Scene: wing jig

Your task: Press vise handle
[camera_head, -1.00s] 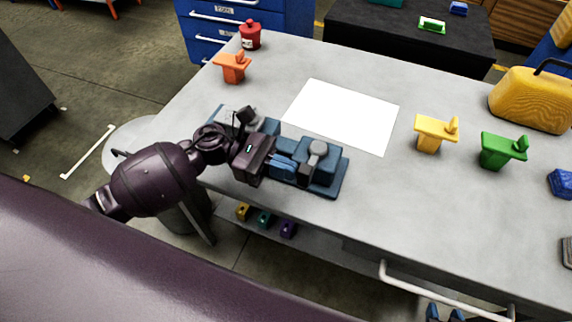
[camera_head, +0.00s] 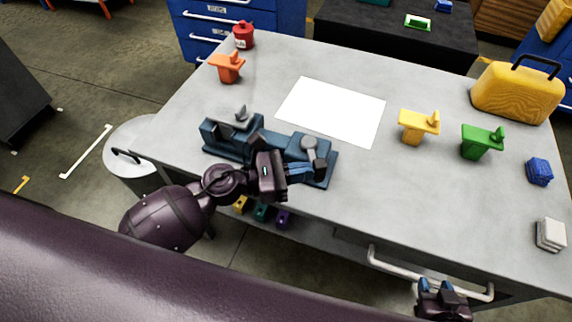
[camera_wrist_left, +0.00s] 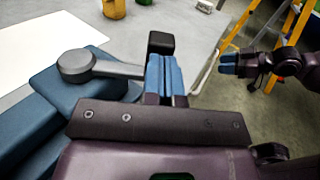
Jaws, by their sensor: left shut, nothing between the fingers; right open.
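The blue vise (camera_head: 216,147) sits near the table's front edge. Its handle (camera_head: 310,143) is a grey lever with a round pivot; in the left wrist view the handle (camera_wrist_left: 92,66) runs right to a dark end knob (camera_wrist_left: 161,43). My left gripper (camera_head: 316,168) is shut and empty at the handle's knob end. In the left wrist view its blue fingertips (camera_wrist_left: 164,62) are right by the knob; I cannot tell if they touch. My right gripper (camera_head: 437,285) is open and empty beyond the table's front edge; it also shows in the left wrist view (camera_wrist_left: 228,62).
A white sheet (camera_head: 332,110) lies behind the vise. An orange part (camera_head: 228,68) and red canister (camera_head: 243,36) stand back left. Yellow (camera_head: 418,127) and green parts (camera_head: 481,142), a yellow case (camera_head: 517,91) and a blue block (camera_head: 539,172) stand right. The table's middle front is clear.

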